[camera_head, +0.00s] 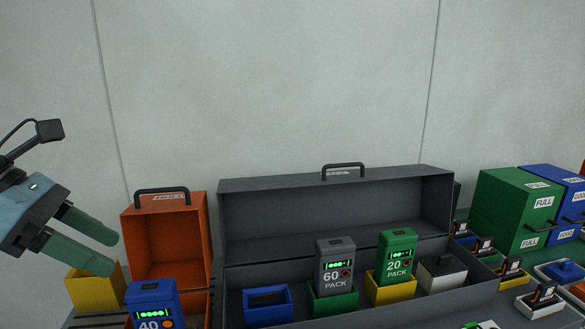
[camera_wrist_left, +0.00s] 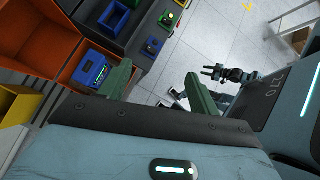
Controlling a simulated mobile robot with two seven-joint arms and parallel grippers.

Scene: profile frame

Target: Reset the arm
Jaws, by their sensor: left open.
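My left gripper (camera_head: 109,253) is open, with nothing between its two green fingers. The fingers also show apart in the left wrist view (camera_wrist_left: 160,84). A blue pack marked 40 (camera_head: 152,303) stands below and right of the gripper, apart from it; its lower part is cut off by the frame.
An orange box (camera_head: 166,245) and yellow bin (camera_head: 96,292) are near the gripper. An open grey case (camera_head: 330,205) contains a grey 60 pack (camera_head: 335,262), a green 20 pack (camera_head: 397,254) and an empty blue holder (camera_head: 267,306). Green (camera_head: 512,210) and blue boxes stand right.

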